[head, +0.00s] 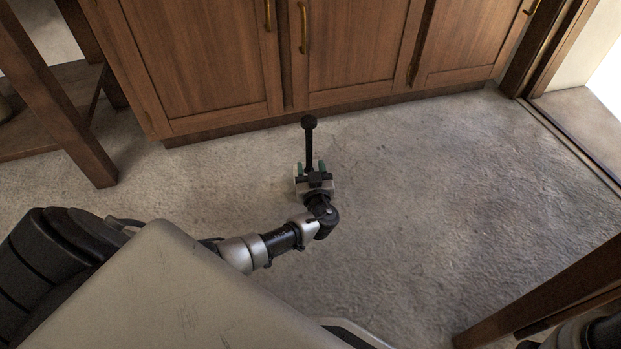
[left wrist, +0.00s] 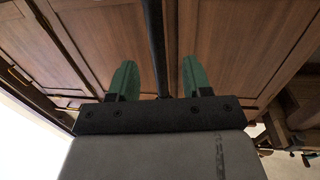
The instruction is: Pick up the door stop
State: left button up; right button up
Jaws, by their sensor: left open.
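The door stop (head: 309,135) is a thin black rod with a round black knob. In the head view it shows just beyond my left gripper, in front of the wooden cabinets. My left gripper (head: 310,168) is open, its two green fingers pointing toward the cabinets. In the left wrist view the black rod (left wrist: 155,45) runs between the spread green fingers (left wrist: 158,80), with a gap on each side. The lower end of the rod is hidden behind the gripper body. My right gripper is not in view.
Wooden cabinets (head: 350,50) with brass handles stand just behind the door stop. A wooden table leg (head: 65,120) is at the left, and a wooden piece of furniture (head: 560,290) at the lower right. The carpet (head: 440,180) right of the gripper is clear, up to a doorway.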

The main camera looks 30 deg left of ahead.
aim_at(309, 159)
pick_arm(q)
jog(key=b+x, duration=0.2)
jog(key=x, duration=0.1)
jog(key=b+x, duration=0.1)
jog(key=x, duration=0.1)
jog(key=shift+d+f, duration=0.1)
jog(key=shift+f, duration=0.3)
jog(key=shift+w+r, duration=0.1)
jog(key=shift+w, duration=0.15)
jog(key=shift+c, duration=0.5)
grip_shut()
jog(key=shift+r, duration=0.2)
